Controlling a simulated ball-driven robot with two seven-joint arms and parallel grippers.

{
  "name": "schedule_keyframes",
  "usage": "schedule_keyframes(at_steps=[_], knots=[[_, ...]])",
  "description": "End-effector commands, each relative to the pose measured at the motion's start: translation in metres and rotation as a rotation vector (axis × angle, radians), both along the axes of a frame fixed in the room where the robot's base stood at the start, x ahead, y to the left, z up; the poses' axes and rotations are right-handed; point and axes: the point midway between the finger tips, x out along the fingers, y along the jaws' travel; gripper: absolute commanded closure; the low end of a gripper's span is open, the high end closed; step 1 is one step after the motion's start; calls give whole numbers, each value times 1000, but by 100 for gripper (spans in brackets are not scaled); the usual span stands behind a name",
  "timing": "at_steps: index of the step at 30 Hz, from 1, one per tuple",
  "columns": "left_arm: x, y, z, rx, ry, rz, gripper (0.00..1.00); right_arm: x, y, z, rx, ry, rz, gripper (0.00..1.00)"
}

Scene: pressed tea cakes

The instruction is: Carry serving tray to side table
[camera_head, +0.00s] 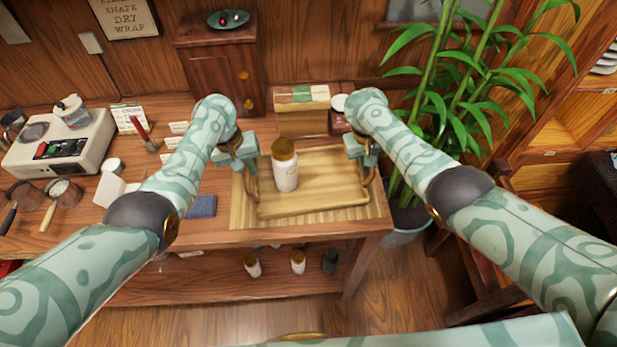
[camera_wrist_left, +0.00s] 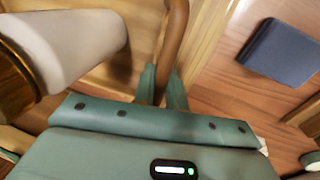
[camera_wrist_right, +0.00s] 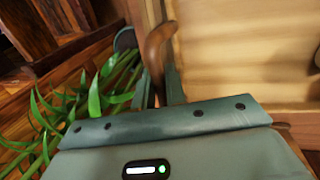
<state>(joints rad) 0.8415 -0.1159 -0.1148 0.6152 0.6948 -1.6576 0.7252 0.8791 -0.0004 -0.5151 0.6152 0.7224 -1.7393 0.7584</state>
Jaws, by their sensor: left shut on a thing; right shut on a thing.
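The wooden serving tray (camera_head: 325,190) lies on the right end of the wooden counter, on a paler mat or board. A white bottle with a brown cap (camera_head: 285,168) stands on the tray, left of its middle. My left gripper (camera_head: 248,165) is shut on the tray's left handle, a curved brown bar (camera_wrist_left: 172,50). My right gripper (camera_head: 366,160) is shut on the right handle (camera_wrist_right: 156,50). I cannot tell whether the tray touches the surface under it. The side table is not clearly identifiable in these views.
A box with a green label (camera_head: 302,108) stands behind the tray. A dark blue pad (camera_head: 202,206) lies to its left. A scale (camera_head: 62,140) and pans are further left. A leafy potted plant (camera_head: 440,110) stands close to my right arm. Bottles stand on the shelf below.

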Motion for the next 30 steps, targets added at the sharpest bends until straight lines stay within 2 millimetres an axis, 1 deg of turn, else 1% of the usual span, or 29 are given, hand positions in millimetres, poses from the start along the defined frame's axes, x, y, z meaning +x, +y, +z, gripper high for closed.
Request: schedule_keyframes(at_steps=[4, 7, 15, 18, 21, 30], knots=[[1, 0, 4, 0, -2, 0, 100, 1, 0, 4, 0, -2, 0, 100], [1, 0, 12, -1, -5, 0, 100, 1, 0, 12, -1, -4, 0, 100], [2, 0, 48, 0, -14, 1, 100, 2, 0, 47, -1, -13, 1, 100], [2, 0, 57, 0, -16, 0, 100, 2, 0, 57, -1, -15, 0, 100], [2, 0, 61, 0, -16, 0, 100, 2, 0, 61, -1, -15, 0, 100], [2, 0, 59, 0, -16, 0, 100, 1, 0, 58, -1, -14, 0, 100]])
